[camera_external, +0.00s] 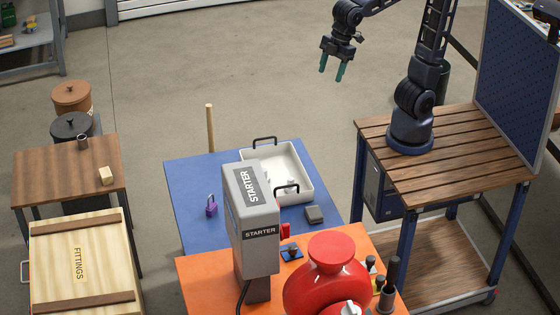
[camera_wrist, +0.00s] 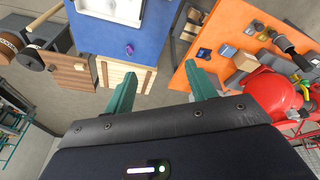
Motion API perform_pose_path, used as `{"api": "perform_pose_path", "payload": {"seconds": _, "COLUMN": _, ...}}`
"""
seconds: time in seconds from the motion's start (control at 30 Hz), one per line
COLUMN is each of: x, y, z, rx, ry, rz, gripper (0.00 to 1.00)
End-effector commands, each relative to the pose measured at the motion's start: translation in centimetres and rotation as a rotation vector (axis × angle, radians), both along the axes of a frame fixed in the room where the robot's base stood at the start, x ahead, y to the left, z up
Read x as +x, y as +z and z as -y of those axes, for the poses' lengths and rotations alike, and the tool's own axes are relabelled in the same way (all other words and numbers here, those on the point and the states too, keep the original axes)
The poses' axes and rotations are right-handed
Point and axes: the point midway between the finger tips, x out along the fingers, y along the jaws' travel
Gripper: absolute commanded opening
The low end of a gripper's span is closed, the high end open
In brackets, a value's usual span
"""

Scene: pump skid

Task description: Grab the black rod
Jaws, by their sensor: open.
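A dark, slim rod-like piece (camera_external: 391,278) stands upright at the right edge of the orange table, beside the red pump (camera_external: 327,275); it is the only black rod shape I can make out. In the wrist view, a dark elongated piece (camera_wrist: 288,44) lies across the right part of the orange surface; I cannot tell for sure that it is the same one. My gripper (camera_external: 331,75) is open and empty, with green fingers, high above the floor beyond the blue table. Its fingers also show in the wrist view (camera_wrist: 160,72), well apart from everything.
The orange table (camera_external: 205,280) also holds a grey STARTER box (camera_external: 252,215). The blue table (camera_external: 185,185) holds a white tray (camera_external: 305,185) and a purple padlock (camera_external: 211,206). A tan wooden pole (camera_external: 210,128) stands behind it. Open floor lies left of my arm.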

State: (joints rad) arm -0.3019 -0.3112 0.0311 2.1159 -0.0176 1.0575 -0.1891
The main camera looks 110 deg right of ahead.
Motion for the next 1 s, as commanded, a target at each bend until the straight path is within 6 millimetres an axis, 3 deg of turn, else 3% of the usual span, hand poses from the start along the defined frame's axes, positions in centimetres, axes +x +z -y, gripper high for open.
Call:
{"api": "perform_pose_path", "payload": {"seconds": 0.2, "x": 4.6, "y": 0.5, "z": -7.1, "rx": -0.033, "ry": 0.167, "rz": -0.033, "gripper": 0.56}}
{"api": "perform_pose_path", "payload": {"seconds": 0.5, "x": 8.9, "y": -0.3, "z": -18.1, "rx": -0.075, "ry": 0.390, "rz": -0.071, "gripper": 0.56}}
{"api": "perform_pose_path", "payload": {"seconds": 0.73, "x": 10.7, "y": -2.2, "z": -27.5, "rx": -0.107, "ry": 0.560, "rz": -0.098, "gripper": 0.56}}
{"api": "perform_pose_path", "payload": {"seconds": 1.0, "x": 10.7, "y": -5.7, "z": -38.9, "rx": -0.143, "ry": 0.757, "rz": -0.131, "gripper": 0.56}}
